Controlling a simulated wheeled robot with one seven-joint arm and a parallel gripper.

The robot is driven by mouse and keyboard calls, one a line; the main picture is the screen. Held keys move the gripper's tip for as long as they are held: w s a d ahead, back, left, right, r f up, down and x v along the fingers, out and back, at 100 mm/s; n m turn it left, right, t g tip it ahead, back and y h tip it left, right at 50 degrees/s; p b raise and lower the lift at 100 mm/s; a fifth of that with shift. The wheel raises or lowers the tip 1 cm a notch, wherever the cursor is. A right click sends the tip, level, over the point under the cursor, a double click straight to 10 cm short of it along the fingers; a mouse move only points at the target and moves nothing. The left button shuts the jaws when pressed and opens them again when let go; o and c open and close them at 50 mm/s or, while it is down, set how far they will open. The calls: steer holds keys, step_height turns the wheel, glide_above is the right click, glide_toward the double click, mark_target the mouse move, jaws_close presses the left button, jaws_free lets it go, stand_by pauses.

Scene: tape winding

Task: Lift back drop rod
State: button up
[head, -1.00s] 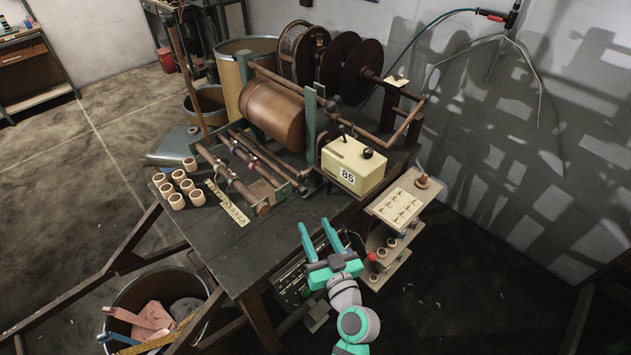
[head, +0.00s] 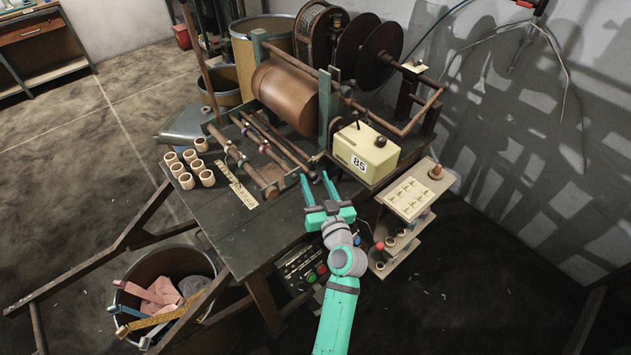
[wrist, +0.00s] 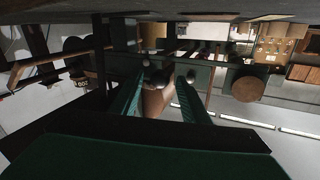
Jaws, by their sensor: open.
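Several slim rods lie side by side on the winding machine's frame, in front of the large copper-coloured drum (head: 285,96). The frames do not label which is the back drop rod; a rod near the drum (head: 280,137) runs slantwise to the right-hand end of the frame. Another rod (head: 240,160), reddish brown and thicker, lies nearest the table front. My gripper (head: 314,177) is open and empty, its teal fingers pointing at the rods' right end, apparently short of them. In the wrist view the fingers (wrist: 168,72) are spread; a brown shape shows between them, its identity unclear.
The cream box marked 85 (head: 366,152) stands close to the right of my gripper. A small shelf (head: 408,200) stands right. The table front (head: 240,235) is clear.

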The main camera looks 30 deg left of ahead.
steer(key=shift+w, duration=0.1)
jaws_close()
